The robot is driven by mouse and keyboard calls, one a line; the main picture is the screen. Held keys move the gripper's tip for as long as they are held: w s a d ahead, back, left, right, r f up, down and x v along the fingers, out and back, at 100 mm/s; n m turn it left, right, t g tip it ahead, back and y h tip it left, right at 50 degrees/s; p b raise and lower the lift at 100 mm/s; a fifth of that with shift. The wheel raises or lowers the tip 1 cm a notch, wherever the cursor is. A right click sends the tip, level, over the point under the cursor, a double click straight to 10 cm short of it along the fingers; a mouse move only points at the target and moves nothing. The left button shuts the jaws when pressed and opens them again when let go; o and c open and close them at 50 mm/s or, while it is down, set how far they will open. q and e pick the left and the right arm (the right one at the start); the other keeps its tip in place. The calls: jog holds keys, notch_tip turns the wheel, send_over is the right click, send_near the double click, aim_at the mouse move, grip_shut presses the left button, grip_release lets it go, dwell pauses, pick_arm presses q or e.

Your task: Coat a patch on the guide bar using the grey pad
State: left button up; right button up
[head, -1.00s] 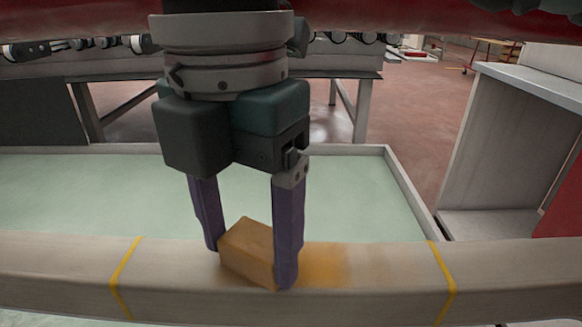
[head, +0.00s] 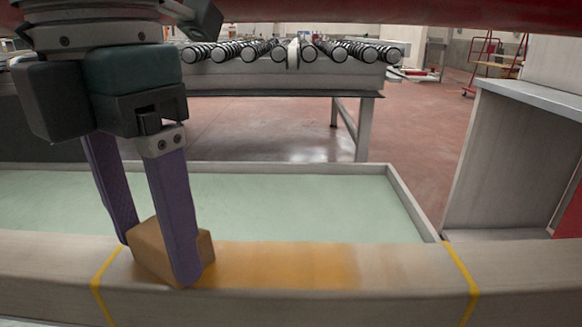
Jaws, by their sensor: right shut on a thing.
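The guide bar (head: 405,267) runs across the bottom of the head view, with a yellow line near each end of a marked stretch. My right gripper (head: 158,262) is shut on a block-shaped pad (head: 204,247), which looks orange-brown rather than grey. The pad rests on the top of the bar near the left yellow line (head: 100,285). An orange coating (head: 285,265) covers the bar from the pad rightward and fades before the right yellow line (head: 460,270). My left gripper is not in view.
A shallow pale-green tray (head: 392,180) with a raised rim lies behind the bar. A roller conveyor (head: 280,75) stands further back. A grey cabinet (head: 505,160) is at the right. Open floor (head: 425,130) lies between them.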

aim_at(356, 275)
jog(key=shift+d+p, duration=0.3)
jog(key=shift+d, duration=0.05)
jog(key=shift+d+r+p, duration=0.1)
jog(key=shift+d+p, duration=0.25)
jog(key=shift+d, duration=0.55)
jog(key=shift+w+d+p, duration=0.15)
jog(key=shift+d+p, duration=0.75)
jog(key=shift+d, duration=2.65)
jog(key=shift+w+d+f, duration=0.1)
jog(key=shift+d, duration=1.25)
jog(key=shift+d+f, duration=0.1)
jog(key=shift+d, duration=1.2)
jog(key=shift+d+r+p, duration=0.1)
jog(key=shift+d+p, duration=0.25)
jog(key=shift+d, duration=1)
jog(key=shift+w+d, duration=0.15)
jog(key=shift+d, duration=3.35)
jog(key=shift+r, duration=0.1)
jog(key=shift+r+p, duration=2.05)
jog(key=shift+r, duration=0.9)
